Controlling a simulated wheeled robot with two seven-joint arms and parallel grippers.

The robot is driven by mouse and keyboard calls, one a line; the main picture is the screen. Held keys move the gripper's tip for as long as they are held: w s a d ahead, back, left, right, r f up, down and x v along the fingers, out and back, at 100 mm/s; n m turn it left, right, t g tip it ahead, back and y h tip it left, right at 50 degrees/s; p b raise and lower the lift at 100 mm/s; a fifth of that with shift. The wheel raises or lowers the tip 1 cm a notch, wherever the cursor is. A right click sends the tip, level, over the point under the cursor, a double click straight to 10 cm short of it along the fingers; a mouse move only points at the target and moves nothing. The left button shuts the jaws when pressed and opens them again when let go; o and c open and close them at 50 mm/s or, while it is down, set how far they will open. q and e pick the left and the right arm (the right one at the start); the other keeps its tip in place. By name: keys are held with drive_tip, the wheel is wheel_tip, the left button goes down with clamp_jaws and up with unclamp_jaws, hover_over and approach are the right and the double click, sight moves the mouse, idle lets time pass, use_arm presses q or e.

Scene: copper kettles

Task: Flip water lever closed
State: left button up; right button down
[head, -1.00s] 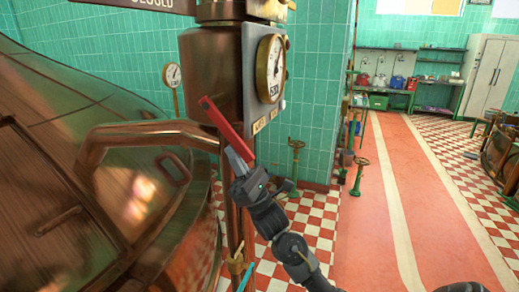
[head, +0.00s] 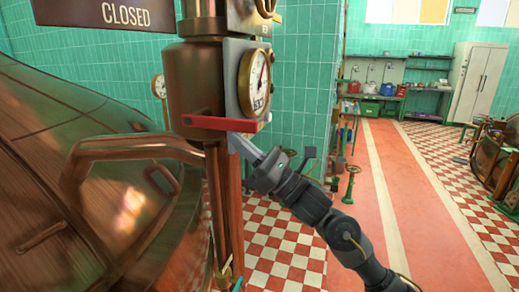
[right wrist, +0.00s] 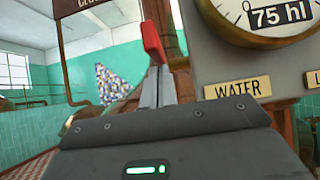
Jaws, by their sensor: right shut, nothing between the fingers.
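The red water lever (head: 215,123) lies level across the front of the copper column, just below the gauge box, in the head view. In the right wrist view the red lever (right wrist: 153,42) shows end-on, just beyond my fingertips. My right gripper (head: 236,142) is shut and empty, with its tips right under the lever's right part; they touch it or nearly so. The closed fingers also show in the right wrist view (right wrist: 156,86). A "WATER" label (right wrist: 238,88) is on the panel right of them. A sign (head: 125,14) reads "CLOSED". My left gripper is out of view.
A round gauge (head: 256,82) sits on the grey box above the lever and reads 75 hl in the wrist view. A large copper kettle (head: 60,200) with a curved pipe (head: 120,148) fills the left. Green valve stands and open tiled floor (head: 285,240) lie to the right.

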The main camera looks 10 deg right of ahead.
drive_tip(key=shift+s+d+r, duration=0.1)
drive_tip(key=shift+d+r, duration=0.1)
drive_tip(key=shift+r, duration=0.25)
drive_tip(key=shift+d+r, duration=0.2)
drive_tip(key=shift+r, duration=0.25)
wheel_tip(320, 180, down, 5)
drive_tip(key=b, duration=0.5)
drive_tip(key=s+d+f+b, duration=0.3)
drive_tip(key=s+d+b, duration=0.1)
drive_tip(key=d, duration=0.3)
drive_tip(key=shift+s+d+h, duration=0.3)
drive_tip(key=shift+s+h, duration=0.1)
drive_tip(key=shift+s, duration=0.25)
